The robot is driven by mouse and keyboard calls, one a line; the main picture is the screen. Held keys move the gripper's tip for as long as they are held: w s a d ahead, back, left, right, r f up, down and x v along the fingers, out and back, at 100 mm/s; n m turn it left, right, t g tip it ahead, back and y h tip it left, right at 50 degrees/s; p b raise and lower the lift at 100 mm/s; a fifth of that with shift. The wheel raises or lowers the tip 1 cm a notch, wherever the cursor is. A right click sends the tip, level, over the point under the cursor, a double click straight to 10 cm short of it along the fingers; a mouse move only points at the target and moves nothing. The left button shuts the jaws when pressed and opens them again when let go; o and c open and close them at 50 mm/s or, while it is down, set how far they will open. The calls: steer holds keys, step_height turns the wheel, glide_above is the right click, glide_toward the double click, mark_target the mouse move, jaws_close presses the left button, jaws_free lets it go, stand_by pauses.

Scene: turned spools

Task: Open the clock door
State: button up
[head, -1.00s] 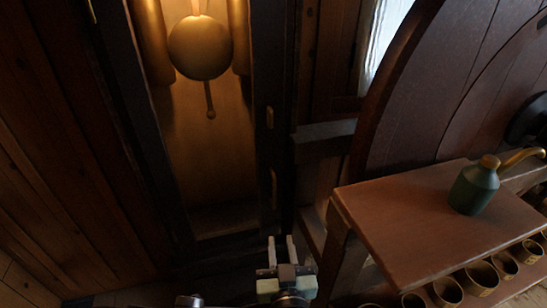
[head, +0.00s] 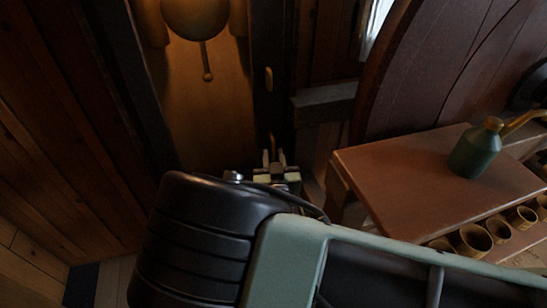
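The tall dark-framed clock door (head: 262,40) is at the upper left of the head view, with a brass pendulum (head: 195,15) hanging behind it. It looks shut. A slim brass handle (head: 272,146) stands upright low on the right side of its frame. A small brass piece (head: 268,79) sits higher on the same side. My gripper (head: 274,156) is at the handle's lower end, its two pale fingers apart. The handle appears between the fingertips; whether they touch it I cannot tell. My arm hides the lower part of the clock.
A wooden bench (head: 400,165) stands close on the right, with a green oil can (head: 475,150) on top and several cup-like spools (head: 473,240) below its edge. A big dark wooden wheel (head: 430,70) rises behind it. Plank wall (head: 60,130) lies left.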

steer(key=shift+w, duration=0.2)
jaws_close()
steer(key=shift+s, duration=0.1)
